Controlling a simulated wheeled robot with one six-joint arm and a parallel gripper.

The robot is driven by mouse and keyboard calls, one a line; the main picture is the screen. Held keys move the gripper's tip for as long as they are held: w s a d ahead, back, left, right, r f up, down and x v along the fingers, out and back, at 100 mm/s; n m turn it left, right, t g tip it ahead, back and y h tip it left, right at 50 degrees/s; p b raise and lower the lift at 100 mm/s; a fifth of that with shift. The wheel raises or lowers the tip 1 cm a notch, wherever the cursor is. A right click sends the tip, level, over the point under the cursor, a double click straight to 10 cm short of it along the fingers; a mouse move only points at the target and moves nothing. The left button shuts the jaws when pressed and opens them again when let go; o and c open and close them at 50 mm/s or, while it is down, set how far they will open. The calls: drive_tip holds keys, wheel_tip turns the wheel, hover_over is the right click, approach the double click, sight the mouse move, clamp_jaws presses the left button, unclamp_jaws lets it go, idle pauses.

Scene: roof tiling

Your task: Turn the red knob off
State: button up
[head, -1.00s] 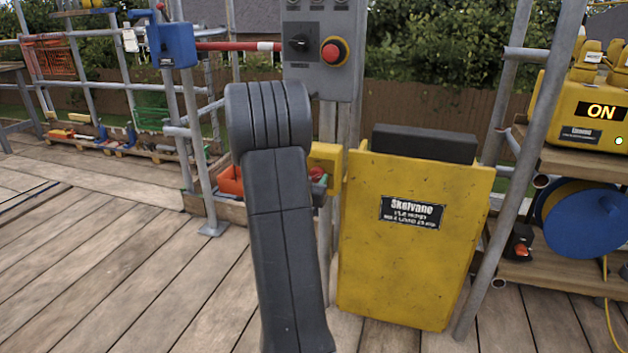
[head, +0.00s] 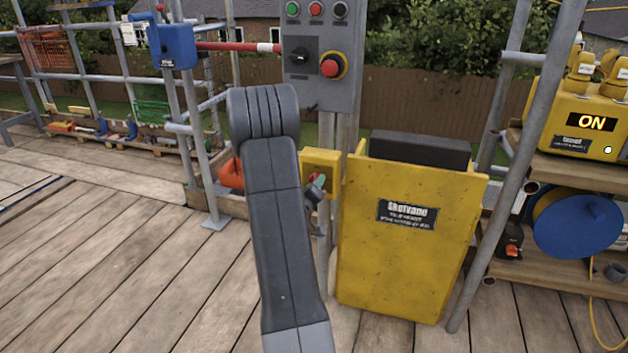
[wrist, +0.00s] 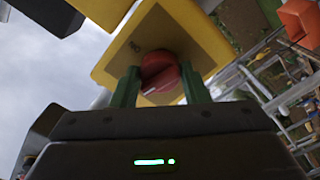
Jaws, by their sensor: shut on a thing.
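The red knob (wrist: 162,68) sits on the face of a yellow box (wrist: 205,40), which has a small marking beside the knob. A pale pointer line shows near the knob's lower edge. In the wrist view, the green fingers of my gripper (wrist: 159,80) stand on both sides of the knob and are shut on it. In the head view the yellow box (head: 320,159) is beside the large yellow panel, partly behind my arm. My gripper (head: 317,186) is at the box's front there, and mostly hides the knob.
A grey control panel (head: 343,25) with buttons and a black switch stands above. The yellow panel (head: 410,245) is right of my arm. A scaffold pole (head: 515,165) and a shelf with a yellow unit (head: 575,110) reading ON are further right. Wooden decking (head: 120,260) is open at left.

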drive_tip(key=shift+n+p, duration=0.65)
drive_tip(key=shift+n, duration=0.55)
drive_tip(key=o, duration=1)
drive_tip(key=shift+c, duration=0.2)
drive_tip(key=p+v, duration=0.1)
drive_tip(key=v, duration=1.3)
drive_tip(key=shift+w, duration=0.1)
